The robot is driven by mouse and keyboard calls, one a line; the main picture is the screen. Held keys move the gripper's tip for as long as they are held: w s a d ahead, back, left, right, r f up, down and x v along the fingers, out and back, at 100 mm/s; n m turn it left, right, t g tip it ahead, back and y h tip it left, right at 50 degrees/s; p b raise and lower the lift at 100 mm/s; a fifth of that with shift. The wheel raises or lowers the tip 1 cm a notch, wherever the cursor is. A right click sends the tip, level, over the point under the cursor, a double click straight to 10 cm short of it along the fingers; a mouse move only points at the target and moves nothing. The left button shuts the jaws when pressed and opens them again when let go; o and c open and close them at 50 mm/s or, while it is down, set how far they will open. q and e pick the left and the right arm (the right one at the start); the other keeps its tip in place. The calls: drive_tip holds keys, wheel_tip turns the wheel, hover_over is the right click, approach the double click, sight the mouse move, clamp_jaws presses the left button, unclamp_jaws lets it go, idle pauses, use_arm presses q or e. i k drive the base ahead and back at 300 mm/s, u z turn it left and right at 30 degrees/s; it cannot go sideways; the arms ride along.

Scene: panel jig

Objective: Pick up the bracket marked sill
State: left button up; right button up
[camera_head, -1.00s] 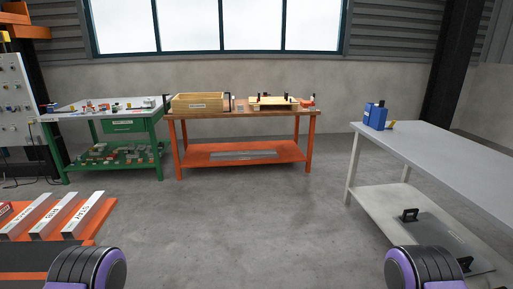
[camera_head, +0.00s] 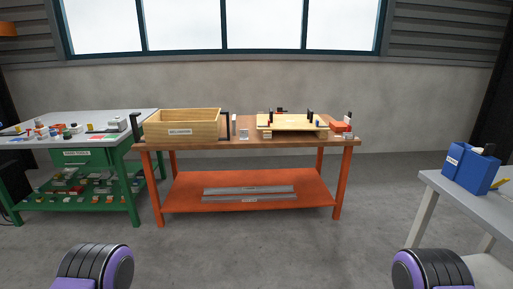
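I cannot pick out a bracket that reads sill; the labels are too small at this distance. On the orange bench (camera_head: 250,146) ahead stands a wooden box (camera_head: 182,127) with a label I cannot read clearly. A black upright piece (camera_head: 225,126) and a small light grey piece (camera_head: 244,134) stand just right of the box. A pale wooden jig board (camera_head: 290,122) with black clamps sits farther right, beside a small red item (camera_head: 341,127). Neither of my grippers is in view; only rounded black and purple parts of my arms show at the bottom corners.
Grey bars (camera_head: 250,193) lie on the orange lower shelf. A green bench (camera_head: 82,158) with small parts stands at left. A grey table (camera_head: 480,192) with a blue holder (camera_head: 471,169) stands at right. The floor (camera_head: 260,250) ahead is clear.

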sight(244, 134)
drive_tip(key=u, duration=0.1)
drive_tip(key=i, duration=1.2)
drive_tip(key=z, duration=0.55)
drive_tip(key=i, duration=0.65)
drive_tip(key=z, duration=0.8)
drive_tip(key=i, duration=1.15)
drive_tip(key=u, duration=0.7)
drive_tip(key=i, duration=0.75)
drive_tip(key=u, duration=0.75)
